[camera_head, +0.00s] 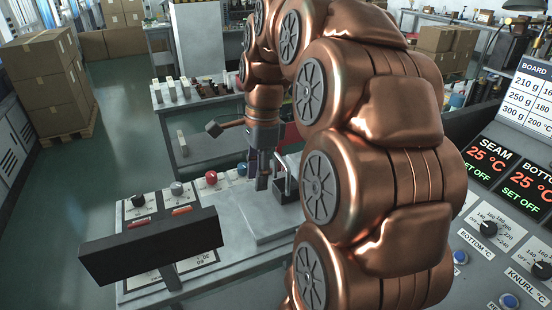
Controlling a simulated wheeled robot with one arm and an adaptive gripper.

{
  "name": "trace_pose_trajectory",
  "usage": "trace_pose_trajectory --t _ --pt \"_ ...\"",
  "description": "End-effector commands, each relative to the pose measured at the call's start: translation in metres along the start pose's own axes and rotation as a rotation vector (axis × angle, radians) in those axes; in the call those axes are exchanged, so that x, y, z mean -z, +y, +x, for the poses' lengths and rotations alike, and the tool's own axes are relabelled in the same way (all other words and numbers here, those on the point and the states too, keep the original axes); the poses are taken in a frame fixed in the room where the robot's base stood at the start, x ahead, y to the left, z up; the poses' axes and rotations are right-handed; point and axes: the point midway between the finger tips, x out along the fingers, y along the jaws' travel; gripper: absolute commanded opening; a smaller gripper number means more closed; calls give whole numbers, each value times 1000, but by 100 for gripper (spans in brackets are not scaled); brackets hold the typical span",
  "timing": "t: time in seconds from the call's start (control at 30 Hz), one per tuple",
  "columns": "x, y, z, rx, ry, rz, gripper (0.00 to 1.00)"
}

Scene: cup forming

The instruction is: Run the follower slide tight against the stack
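My gripper (262,182) points down over a grey machine bed (262,222) near the middle of the head view. Its dark fingers sit close together, and I cannot tell whether they are open, shut or touching anything. Just right of them is a dark upright fixture (286,184) on the bed. It may be the follower slide, but it is small and partly hidden by my arm. I cannot make out a stack; the area right of the fixture is covered by my copper-coloured arm.
A control plate with knobs (177,189), a red button (211,178) and a blue button (241,169) lies left of the gripper. A black panel (150,246) stands in front. A heater console (490,228) is at right. Cardboard boxes (45,80) stand at far left beside open floor.

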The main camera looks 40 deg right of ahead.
Motion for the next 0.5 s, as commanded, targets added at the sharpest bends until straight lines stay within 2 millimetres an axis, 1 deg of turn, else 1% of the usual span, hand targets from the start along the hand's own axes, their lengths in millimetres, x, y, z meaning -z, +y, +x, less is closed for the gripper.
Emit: trace_pose_trajectory --t 0.03,0.37,0.5 --pt "3 -6 -8 6 -6 -83 39" --pt "33 -39 -37 39 -17 -665 39" --pt "50 -53 -47 57 -14 -900 39"
